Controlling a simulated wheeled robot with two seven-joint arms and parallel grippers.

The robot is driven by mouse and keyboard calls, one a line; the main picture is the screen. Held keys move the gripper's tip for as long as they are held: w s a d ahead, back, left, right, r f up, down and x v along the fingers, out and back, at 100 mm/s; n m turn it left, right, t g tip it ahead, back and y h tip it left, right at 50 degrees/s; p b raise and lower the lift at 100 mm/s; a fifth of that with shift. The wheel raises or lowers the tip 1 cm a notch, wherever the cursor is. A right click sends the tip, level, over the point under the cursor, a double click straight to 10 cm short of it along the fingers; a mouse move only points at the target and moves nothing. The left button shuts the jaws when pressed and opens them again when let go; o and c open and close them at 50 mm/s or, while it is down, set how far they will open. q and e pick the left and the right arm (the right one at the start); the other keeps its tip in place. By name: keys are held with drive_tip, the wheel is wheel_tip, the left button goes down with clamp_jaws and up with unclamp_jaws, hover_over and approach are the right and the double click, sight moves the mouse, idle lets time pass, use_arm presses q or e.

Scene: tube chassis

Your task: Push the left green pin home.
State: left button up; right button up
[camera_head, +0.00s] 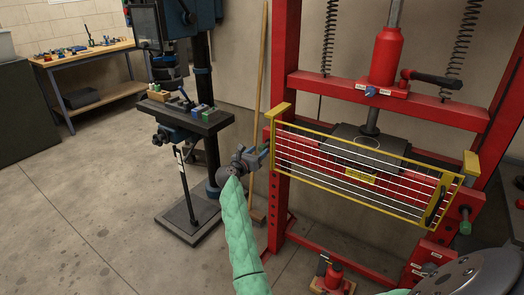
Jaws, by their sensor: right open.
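My right gripper (259,158) is at the left end of the yellow-framed guard (362,197) on the red press. It is open, with its fingers close to the left red post; I cannot tell if they touch anything. The left green pin cannot be made out there; the gripper covers that area. A green pin (465,228) shows at the guard's right end, below a dark round part. My left gripper is not in view.
The red press (440,105) stands behind the guard, with a red cylinder (386,56) above. A drill press (190,110) stands to the left and a wooden broom handle (262,60) leans behind. A workbench (85,52) is at the far left. The floor at left is clear.

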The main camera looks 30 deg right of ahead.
drive_tip(key=shift+v, duration=1.7)
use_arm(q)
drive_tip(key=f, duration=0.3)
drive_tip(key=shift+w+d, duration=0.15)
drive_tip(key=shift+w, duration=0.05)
